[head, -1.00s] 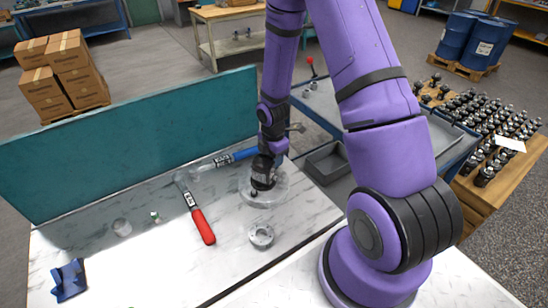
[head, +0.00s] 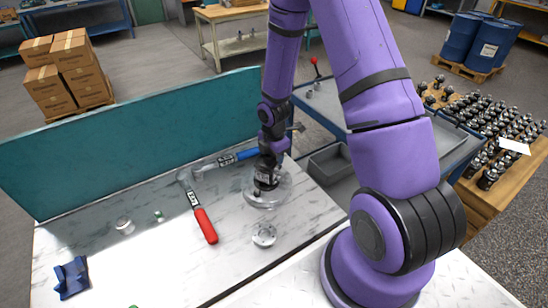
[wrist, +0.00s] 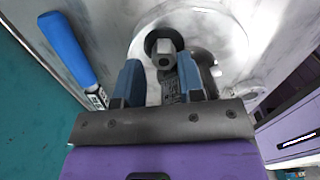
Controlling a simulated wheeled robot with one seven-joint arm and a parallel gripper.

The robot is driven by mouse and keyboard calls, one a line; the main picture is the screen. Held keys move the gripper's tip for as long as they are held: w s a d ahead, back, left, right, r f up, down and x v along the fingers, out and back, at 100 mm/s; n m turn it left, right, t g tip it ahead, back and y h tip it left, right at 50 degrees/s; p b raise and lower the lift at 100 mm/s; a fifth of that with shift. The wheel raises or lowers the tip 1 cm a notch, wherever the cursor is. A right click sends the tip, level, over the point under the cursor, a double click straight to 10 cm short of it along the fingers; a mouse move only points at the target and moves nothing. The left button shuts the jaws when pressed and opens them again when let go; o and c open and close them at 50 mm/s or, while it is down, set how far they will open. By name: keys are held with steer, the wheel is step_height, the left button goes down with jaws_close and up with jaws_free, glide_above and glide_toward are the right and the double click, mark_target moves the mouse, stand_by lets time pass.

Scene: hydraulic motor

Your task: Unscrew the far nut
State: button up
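A round pale metal motor part (head: 283,190) lies on the white marbled bench, and my gripper (head: 266,190) points down over it. In the wrist view the round part (wrist: 235,25) fills the upper middle. A grey hexagonal nut-like piece (wrist: 163,52) with a dark hole sits inside a dark ring, just beyond and between my two blue fingers. My gripper (wrist: 160,78) is open, its fingertips apart on either side of that piece; I cannot tell whether they touch it. A dark upright piece shows by the right finger. Which nut this is cannot be told.
A blue-handled tool (head: 245,154) and a red-handled tool (head: 206,226) lie left of the round part. A smaller metal ring (head: 264,235) lies in front. A teal panel (head: 130,145) borders the back. A grey bin (head: 330,160) stands right.

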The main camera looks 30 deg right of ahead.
steer(key=shift+s+f, duration=0.1)
steer(key=shift+s, duration=0.05)
steer(key=shift+s+d, duration=0.15)
steer(key=shift+s, duration=0.05)
steer(key=shift+s+d+m, duration=0.1)
steer(key=shift+m, duration=0.2)
steer(key=shift+f, duration=0.1)
steer(key=shift+d, duration=0.1)
jaws_close()
jaws_free()
